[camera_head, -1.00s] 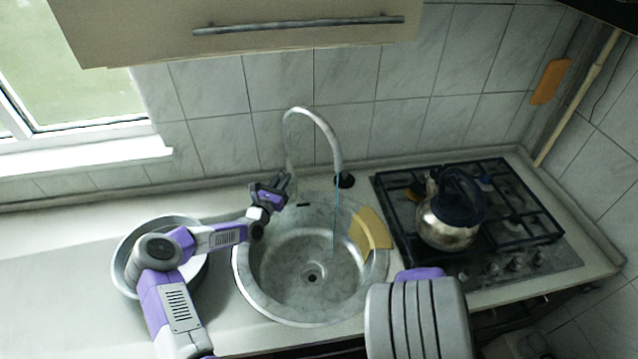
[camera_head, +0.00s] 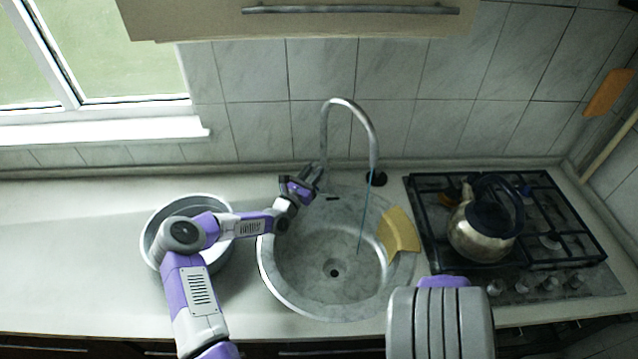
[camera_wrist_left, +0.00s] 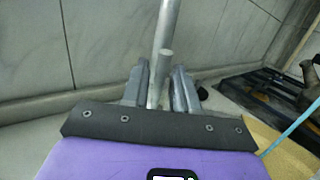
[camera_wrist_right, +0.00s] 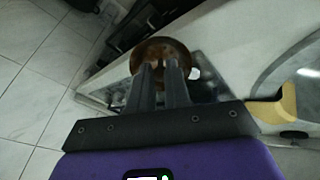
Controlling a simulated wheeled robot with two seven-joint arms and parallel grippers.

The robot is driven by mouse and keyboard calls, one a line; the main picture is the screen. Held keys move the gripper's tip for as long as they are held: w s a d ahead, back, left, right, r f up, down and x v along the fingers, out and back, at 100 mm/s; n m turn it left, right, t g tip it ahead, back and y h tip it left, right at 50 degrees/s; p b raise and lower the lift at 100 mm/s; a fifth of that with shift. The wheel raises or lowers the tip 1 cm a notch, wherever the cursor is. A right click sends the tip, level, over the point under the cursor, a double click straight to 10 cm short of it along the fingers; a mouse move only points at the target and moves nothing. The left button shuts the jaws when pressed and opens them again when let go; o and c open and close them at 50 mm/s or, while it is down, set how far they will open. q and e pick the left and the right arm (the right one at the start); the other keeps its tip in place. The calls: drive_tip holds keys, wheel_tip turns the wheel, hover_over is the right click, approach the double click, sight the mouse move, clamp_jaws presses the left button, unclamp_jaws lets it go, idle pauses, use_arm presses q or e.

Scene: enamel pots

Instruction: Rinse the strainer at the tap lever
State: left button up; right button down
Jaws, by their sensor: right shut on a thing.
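The tap (camera_head: 358,112) arches over the round sink, and a thin blue stream of water (camera_head: 363,220) falls from it into the basin. My left gripper (camera_head: 314,180) is at the base of the tap. In the left wrist view its open fingers (camera_wrist_left: 160,82) stand on either side of the grey tap lever (camera_wrist_left: 158,85); I cannot tell whether they touch it. My right gripper (camera_wrist_right: 161,72) is shut on a round brown thing (camera_wrist_right: 162,50), perhaps the strainer, below and in front of the counter edge. The head view hides its fingers behind my arm.
A yellow cloth or sponge (camera_head: 399,231) lies on the sink's right rim (camera_head: 412,262). A steel pot (camera_head: 152,222) stands left of the sink under my left arm. A kettle (camera_head: 482,235) sits on the gas hob (camera_head: 560,262) at the right. The far-left counter is clear.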

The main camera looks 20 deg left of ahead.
use_arm(q)
drive_tip(key=s+a+f, duration=0.1)
drive_tip(key=s, duration=1)
drive_tip(key=shift+a, duration=0.15)
drive_tip(key=shift+f, duration=0.1)
